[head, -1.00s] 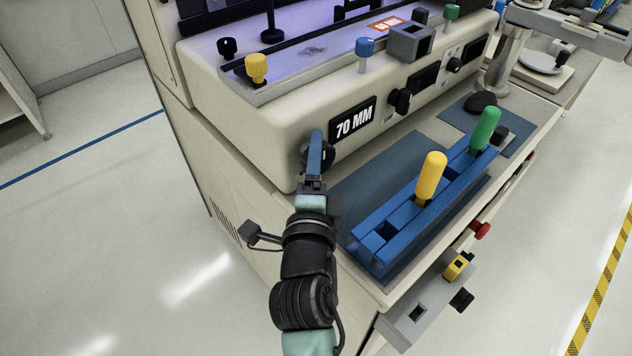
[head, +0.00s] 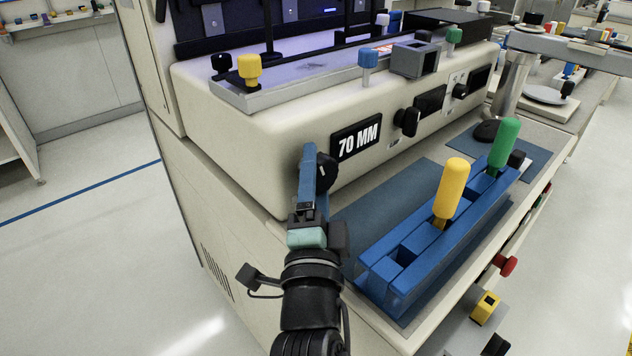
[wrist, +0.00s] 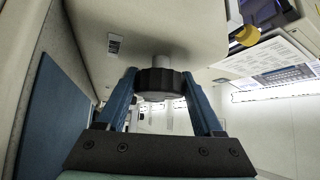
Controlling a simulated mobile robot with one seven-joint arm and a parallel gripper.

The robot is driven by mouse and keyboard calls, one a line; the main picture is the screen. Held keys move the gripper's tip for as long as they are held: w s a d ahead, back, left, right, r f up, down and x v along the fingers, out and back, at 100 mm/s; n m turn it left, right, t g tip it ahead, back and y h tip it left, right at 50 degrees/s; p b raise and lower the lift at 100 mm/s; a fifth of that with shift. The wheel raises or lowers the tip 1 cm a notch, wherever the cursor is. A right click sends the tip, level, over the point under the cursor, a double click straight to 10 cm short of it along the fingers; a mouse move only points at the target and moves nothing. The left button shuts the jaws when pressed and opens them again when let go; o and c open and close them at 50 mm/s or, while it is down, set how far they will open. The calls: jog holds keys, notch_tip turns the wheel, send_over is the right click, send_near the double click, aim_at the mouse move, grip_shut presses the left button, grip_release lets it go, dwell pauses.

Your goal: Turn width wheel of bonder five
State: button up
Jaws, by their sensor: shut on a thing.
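The width wheel is a black knurled knob (head: 326,172) on the front of the cream bonder, just below the 70 MM display (head: 357,138). My gripper (head: 313,166) is at the wheel, its blue fingers covering the wheel's left part in the head view. In the wrist view the wheel (wrist: 160,84) sits between the two blue fingers of my gripper (wrist: 159,80), one on each side, and they are shut on its rim. A pale shaft joins the wheel to the cream housing. I cannot tell how far the wheel is turned.
A blue rack (head: 400,262) with a yellow-handled tool (head: 452,188) and a green-handled tool (head: 504,143) stands right of my arm on the bench ledge. Another black knob (head: 407,121) is farther right. Open floor (head: 90,270) lies to the left.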

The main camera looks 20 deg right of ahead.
dwell(0.3)
jog(key=o, duration=1.1)
jog(key=shift+s, duration=0.1)
jog(key=b+v, duration=0.3)
jog(key=v, duration=0.9)
jog(key=shift+s+a, duration=0.15)
jog(key=shift+s, duration=0.2)
